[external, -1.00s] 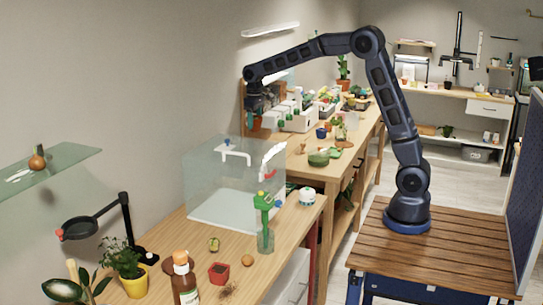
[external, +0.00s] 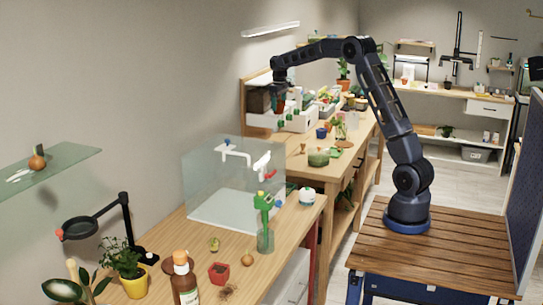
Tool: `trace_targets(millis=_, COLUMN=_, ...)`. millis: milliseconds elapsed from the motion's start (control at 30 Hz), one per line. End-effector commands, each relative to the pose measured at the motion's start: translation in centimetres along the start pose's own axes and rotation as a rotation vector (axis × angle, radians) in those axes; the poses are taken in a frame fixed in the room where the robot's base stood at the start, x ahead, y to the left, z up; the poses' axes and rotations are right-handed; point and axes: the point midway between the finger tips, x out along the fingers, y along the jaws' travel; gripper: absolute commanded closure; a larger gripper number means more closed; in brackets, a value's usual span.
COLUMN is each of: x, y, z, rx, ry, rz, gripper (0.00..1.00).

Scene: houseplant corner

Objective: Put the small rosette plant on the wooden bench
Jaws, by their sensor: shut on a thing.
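My gripper (external: 279,94) is shut on a small terracotta-coloured pot (external: 280,105), which seems to be that of the small rosette plant. The plant's leaves are too small and too hidden by the gripper to make out. The pot is held up in front of a brown wooden-framed box and beside the white containers at the back of the worktop. A long wooden bench (external: 312,168) runs along the wall, with its near part (external: 205,240) towards the camera. I cannot tell whether the pot touches anything.
A clear glass tank (external: 215,185) stands on the near worktop. White containers (external: 300,122) and green plants crowd the far worktop.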

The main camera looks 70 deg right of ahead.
Motion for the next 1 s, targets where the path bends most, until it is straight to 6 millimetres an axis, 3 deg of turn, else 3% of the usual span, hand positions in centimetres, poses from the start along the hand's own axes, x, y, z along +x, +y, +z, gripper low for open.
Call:
trace_targets(millis=33, x=0.1, y=1.7, z=0.0, rx=0.012, ry=0.002, rz=0.0, gripper=0.6)
trace_targets(millis=367, x=1.2, y=11.6, z=0.9, rx=0.046, ry=0.001, rz=0.001, gripper=0.6)
trace_targets(millis=700, x=3.8, y=24.6, z=4.0, rx=0.071, ry=-0.012, rz=0.001, gripper=0.6)
trace_targets(millis=833, x=4.5, y=28.4, z=5.4, rx=0.075, ry=-0.015, rz=0.001, gripper=0.6)
trace_targets(millis=1000, x=5.1, y=31.4, z=6.6, rx=0.079, ry=-0.018, rz=0.0, gripper=0.6)
